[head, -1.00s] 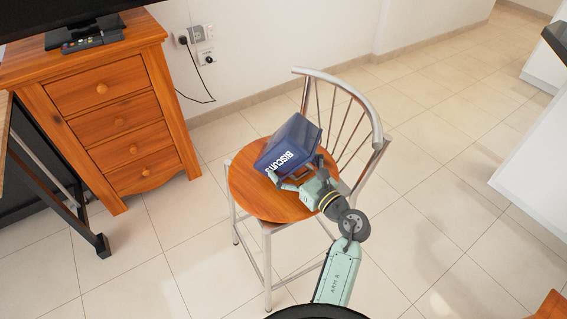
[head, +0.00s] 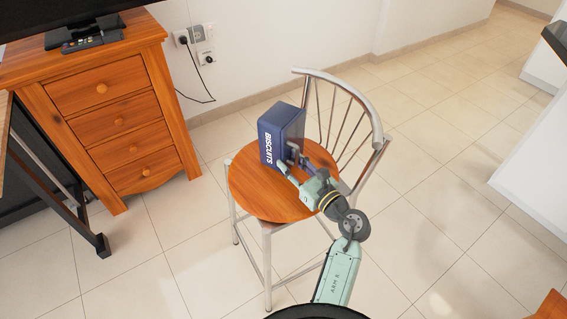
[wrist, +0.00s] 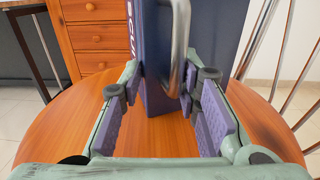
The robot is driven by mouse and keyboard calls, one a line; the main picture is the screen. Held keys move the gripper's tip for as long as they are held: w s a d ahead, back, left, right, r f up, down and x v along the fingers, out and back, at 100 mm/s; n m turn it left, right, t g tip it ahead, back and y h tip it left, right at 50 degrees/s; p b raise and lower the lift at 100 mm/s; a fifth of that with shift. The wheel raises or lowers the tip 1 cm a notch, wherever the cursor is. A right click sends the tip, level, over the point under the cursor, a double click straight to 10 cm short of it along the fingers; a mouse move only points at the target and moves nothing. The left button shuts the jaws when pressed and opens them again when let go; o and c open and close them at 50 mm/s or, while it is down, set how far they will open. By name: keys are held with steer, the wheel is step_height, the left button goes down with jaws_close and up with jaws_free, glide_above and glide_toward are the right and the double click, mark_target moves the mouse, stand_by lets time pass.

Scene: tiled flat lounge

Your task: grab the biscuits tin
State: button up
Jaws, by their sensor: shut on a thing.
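The biscuits tin (head: 283,133) is a dark blue box with white "BISCUITS" lettering on its side. It stands upright at the back of the round wooden chair seat (head: 258,195). My gripper (head: 288,160) reaches in from the front right and is shut on the tin, its fingers still well apart. In the wrist view the tin (wrist: 155,95) lies beyond and between the padded fingers (wrist: 168,85), with a grey metal handle (wrist: 179,45) on its near side. The exact contact of the pads is hard to make out.
The chair's metal backrest (head: 376,115) curves behind and right of the seat. A wooden drawer chest (head: 110,110) with remotes on top stands left, near a dark-legged table (head: 60,195). Tiled floor is open to the right.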

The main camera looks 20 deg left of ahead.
jaws_close()
stand_by(0.3)
steer(key=shift+r, duration=0.15)
